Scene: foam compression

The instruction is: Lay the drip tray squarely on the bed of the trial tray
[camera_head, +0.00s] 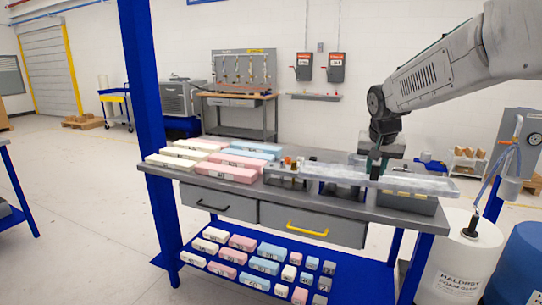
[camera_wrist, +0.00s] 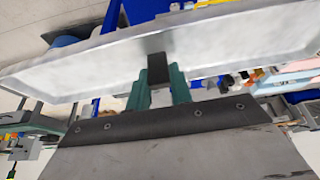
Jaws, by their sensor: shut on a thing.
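The drip tray (camera_head: 420,185) is a long, shallow, pale metal tray above the right part of the bench. My gripper (camera_head: 376,172) comes down from above and is shut on the tray's long wall. In the wrist view the drip tray (camera_wrist: 235,48) spans the upper picture, and my gripper (camera_wrist: 158,72) grips its near edge around the middle. In the head view the tray looks close to level. It hides part of the fixtures below it. I cannot clearly pick out the trial tray or its bed; a grey box-like fixture (camera_head: 408,203) shows under the drip tray.
Pink, cream and blue foam blocks (camera_head: 222,172) cover the left of the grey bench (camera_head: 235,190). Small fittings (camera_head: 290,163) stand left of the drip tray. Two drawers (camera_head: 310,225) are shut below. Numbered foam pieces (camera_head: 262,266) lie on the blue lower shelf. A white drum (camera_head: 460,262) stands at right.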

